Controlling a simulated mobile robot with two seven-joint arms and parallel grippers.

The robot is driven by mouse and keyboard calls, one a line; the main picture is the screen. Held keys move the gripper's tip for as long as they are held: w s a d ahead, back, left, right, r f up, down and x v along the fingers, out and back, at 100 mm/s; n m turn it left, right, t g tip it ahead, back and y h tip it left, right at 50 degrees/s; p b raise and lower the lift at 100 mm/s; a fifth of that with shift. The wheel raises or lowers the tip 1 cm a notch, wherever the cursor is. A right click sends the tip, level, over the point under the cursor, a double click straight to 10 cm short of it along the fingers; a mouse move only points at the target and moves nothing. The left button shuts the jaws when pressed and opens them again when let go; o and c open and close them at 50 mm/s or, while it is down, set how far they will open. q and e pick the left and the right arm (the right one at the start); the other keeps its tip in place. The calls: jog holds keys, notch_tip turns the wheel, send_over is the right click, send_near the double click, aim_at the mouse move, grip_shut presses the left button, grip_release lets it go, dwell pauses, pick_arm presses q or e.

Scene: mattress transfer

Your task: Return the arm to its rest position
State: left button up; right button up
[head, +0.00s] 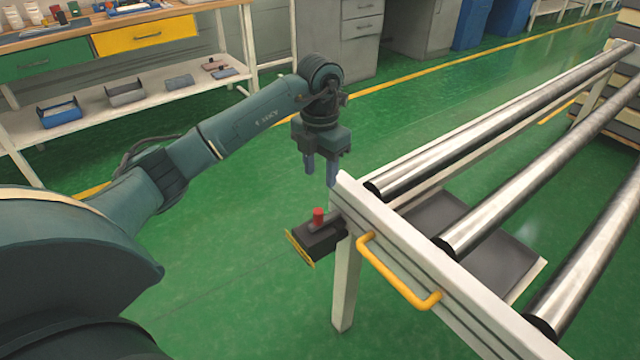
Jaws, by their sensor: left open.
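My left arm reaches in from the left, and its gripper (321,172) points down with its two fingers apart and nothing between them. It hangs over the green floor, just left of the near corner of the roller table. Its right finger shows close to that corner; I cannot tell the exact gap. Below it, a dark box with a red button (318,217) is fixed to the table's end. My right gripper is not in view.
The roller table (440,310) with steel rollers (500,205) and a yellow handle (398,275) fills the right. A workbench (150,60) with drawers and bins stands at the back left. Grey cabinets (360,40) stand behind. Green floor is clear between them.

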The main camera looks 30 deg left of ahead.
pick_arm(q)
jog(key=shift+r, duration=0.5)
